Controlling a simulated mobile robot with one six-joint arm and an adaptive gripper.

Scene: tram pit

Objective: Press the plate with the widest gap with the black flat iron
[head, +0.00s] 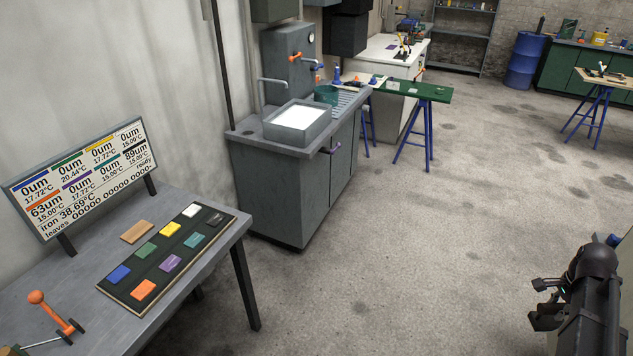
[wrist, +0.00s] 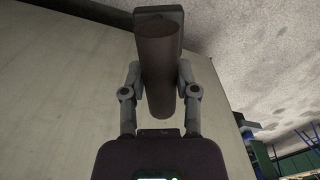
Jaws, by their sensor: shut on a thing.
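My gripper (wrist: 160,100) is shut on the black flat iron (wrist: 158,60), holding it by its dark round handle; its flat block shows behind. In the head view my gripper (head: 545,300) is at the lower right, away from the table. The dark plate board (head: 128,300) lies on the grey table at left. It carries blue (head: 119,274), green (head: 145,251), yellow (head: 170,229), white (head: 191,210), orange (head: 143,288), purple (head: 170,263), teal (head: 194,241) and black (head: 215,219) plates. The display (head: 85,180) reads 89um under the black bar, 63um under orange, 0um elsewhere; iron 38.69°C.
A tan block (head: 137,232) and an orange-knobbed tool (head: 37,297) sit on the grey table (head: 75,268). A grey sink cabinet (head: 275,185) stands beyond it. A green trestle table (head: 425,91) is farther back. The floor (head: 400,240) between table and gripper is clear.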

